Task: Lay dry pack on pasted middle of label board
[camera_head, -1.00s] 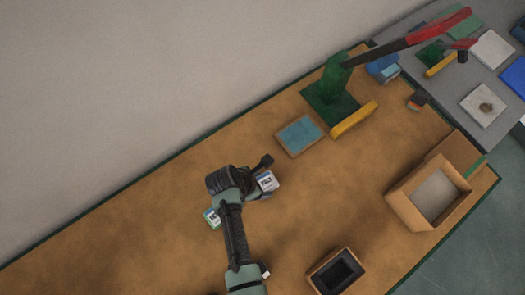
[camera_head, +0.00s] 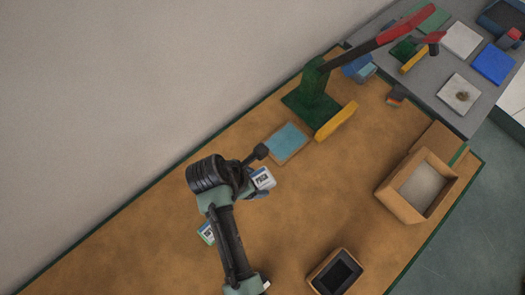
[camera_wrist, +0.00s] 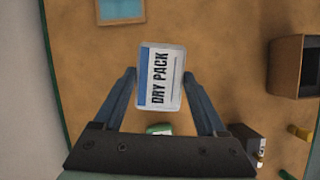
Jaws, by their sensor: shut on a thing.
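The dry pack (camera_wrist: 160,78) is a white packet with a blue band and dark lettering. My gripper (camera_wrist: 159,84) is shut on it, one finger along each side. In the head view the dry pack (camera_head: 262,178) shows beside my gripper, above the table. The label board (camera_head: 287,143) lies flat on the table, with a blue-teal middle and a tan border. It is just up and right of the dry pack in the head view. In the wrist view part of the label board (camera_wrist: 120,10) shows at the top edge, apart from the pack.
A green press stand (camera_head: 313,100) with a red-handled lever and a yellow bar (camera_head: 337,120) stand beyond the board. A cardboard box (camera_head: 385,195) is to the right, a black tray (camera_head: 335,274) in front. Another small packet (camera_head: 206,233) lies behind my arm.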

